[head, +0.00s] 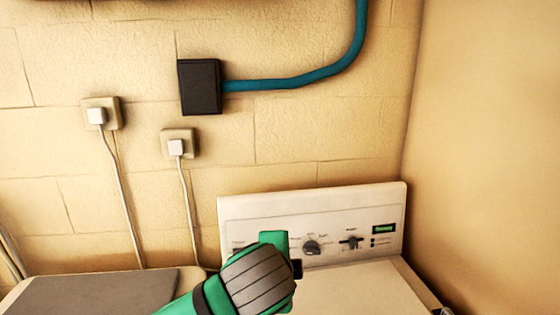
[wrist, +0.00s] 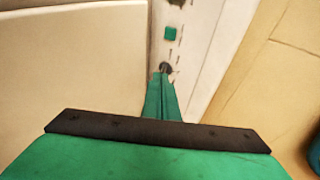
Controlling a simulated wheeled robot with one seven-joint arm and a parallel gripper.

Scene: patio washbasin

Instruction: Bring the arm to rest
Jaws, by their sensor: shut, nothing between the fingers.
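My gripper shows in the wrist view (wrist: 161,80), its green fingers shut together with nothing between them. The fingertips point at the white control panel (wrist: 195,60) of a washing machine, close to a dark knob (wrist: 165,68). I cannot tell whether they touch it.
A grey-topped surface (head: 95,293) lies at the lower left. Two plugged sockets (head: 101,114) (head: 178,144) with hanging cords, a black box (head: 200,87) and a blue hose (head: 300,80) are on the back wall. A plain wall (head: 490,150) closes the right side.

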